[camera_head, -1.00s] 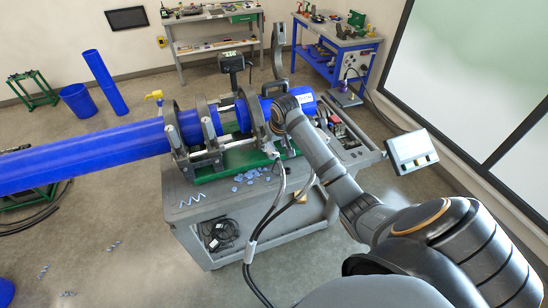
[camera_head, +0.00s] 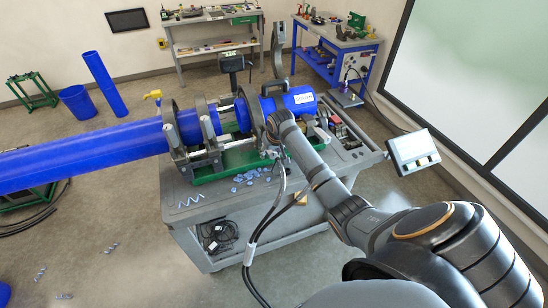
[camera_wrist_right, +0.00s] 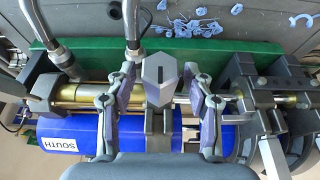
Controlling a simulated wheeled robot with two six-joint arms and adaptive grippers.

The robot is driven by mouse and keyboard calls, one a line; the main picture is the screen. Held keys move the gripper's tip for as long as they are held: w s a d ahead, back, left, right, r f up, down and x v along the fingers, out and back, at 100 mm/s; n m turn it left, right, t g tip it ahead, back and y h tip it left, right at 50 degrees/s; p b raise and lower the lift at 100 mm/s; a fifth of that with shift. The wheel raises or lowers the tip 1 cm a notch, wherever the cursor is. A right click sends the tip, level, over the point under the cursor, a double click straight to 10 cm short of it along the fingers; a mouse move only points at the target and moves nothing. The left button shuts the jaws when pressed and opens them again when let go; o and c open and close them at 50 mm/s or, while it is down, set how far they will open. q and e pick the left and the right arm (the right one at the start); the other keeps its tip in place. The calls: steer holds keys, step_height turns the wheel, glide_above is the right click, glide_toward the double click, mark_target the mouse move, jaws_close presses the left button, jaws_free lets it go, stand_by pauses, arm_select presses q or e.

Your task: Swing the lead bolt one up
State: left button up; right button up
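My right gripper (camera_wrist_right: 160,75) is open in the right wrist view, with one finger on each side of a grey hexagonal bolt head (camera_wrist_right: 160,82). Small gaps show between the fingers and the head, and nothing is gripped. I take this as the lead bolt; its shank is mostly hidden under the head. It sits over the blue pipe marked SOUTH (camera_wrist_right: 75,135) on the fusion machine. In the head view my right wrist covers the bolt and fingertips, beside the right part of the clamp frame (camera_head: 252,118). My left gripper is not in view.
The fusion machine stands in a green tray (camera_head: 210,176) on a grey cart (camera_head: 215,205). Hydraulic hoses (camera_head: 270,215) hang close to my right arm. Blue shavings (camera_head: 255,174) lie at the cart's front. A control box (camera_head: 413,151) is at the right.

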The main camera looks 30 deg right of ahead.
steer(key=c, duration=0.6)
steer(key=shift+o, duration=0.2)
steer(key=shift+r, duration=0.1)
steer(key=shift+w+d+r+p, duration=0.1)
steer(key=shift+w+r+p, duration=0.1)
steer(key=shift+r+p, duration=0.4)
steer(key=shift+w+r+p, duration=0.2)
steer(key=shift+r+p, duration=0.3)
steer(key=shift+r, duration=0.15)
steer(key=shift+f, duration=0.1)
steer(key=shift+w+d+r, duration=0.1)
steer(key=shift+w+r, duration=0.2)
steer(key=shift+r, duration=0.25)
steer(key=shift+w+d+r, duration=0.1)
steer(key=shift+w+r, duration=0.2)
steer(key=shift+r, duration=0.25)
steer(key=shift+w+r, duration=0.1)
